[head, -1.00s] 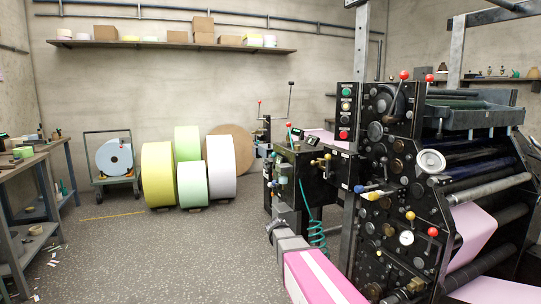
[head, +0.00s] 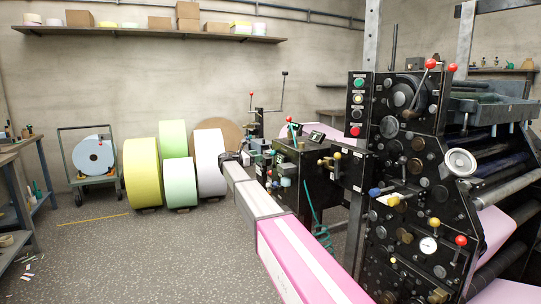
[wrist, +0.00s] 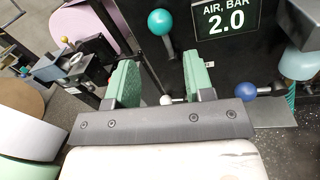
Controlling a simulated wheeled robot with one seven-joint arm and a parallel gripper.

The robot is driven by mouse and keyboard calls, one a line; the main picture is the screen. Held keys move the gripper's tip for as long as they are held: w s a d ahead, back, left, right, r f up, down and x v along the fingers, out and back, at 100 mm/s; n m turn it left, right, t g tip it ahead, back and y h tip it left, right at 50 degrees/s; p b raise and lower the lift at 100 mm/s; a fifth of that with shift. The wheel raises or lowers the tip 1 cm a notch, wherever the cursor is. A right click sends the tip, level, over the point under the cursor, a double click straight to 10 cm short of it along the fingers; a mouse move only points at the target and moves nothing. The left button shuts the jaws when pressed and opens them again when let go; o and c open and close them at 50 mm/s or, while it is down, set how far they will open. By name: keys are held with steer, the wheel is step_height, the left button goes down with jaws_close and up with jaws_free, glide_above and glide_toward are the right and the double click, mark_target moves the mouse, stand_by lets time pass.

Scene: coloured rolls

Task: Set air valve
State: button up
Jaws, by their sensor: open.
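My gripper (wrist: 161,75) is open in the wrist view, with two green finger pads and nothing held between them. It faces the dark machine side beside a display (wrist: 225,18) reading "AIR, BAR 2.0". A teal ball knob on a stem (wrist: 161,22) stands beyond the fingertips. A blue ball knob (wrist: 245,91) on a short lever is right of the right finger. A small white ball (wrist: 166,99) shows between the fingers. I cannot tell which of these is the air valve. In the head view my arm reaches to the machine's left unit (head: 305,175); the fingertips are hard to make out.
The tall press (head: 405,150) with knobs and levers fills the right. Yellow (head: 141,172), green and white rolls stand behind my arm. A cart with a pale blue roll (head: 94,155) is farther left. The speckled floor (head: 150,255) at front left is mostly clear.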

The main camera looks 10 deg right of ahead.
steer(key=x, duration=0.9)
steer(key=shift+d, duration=0.1)
jaws_close()
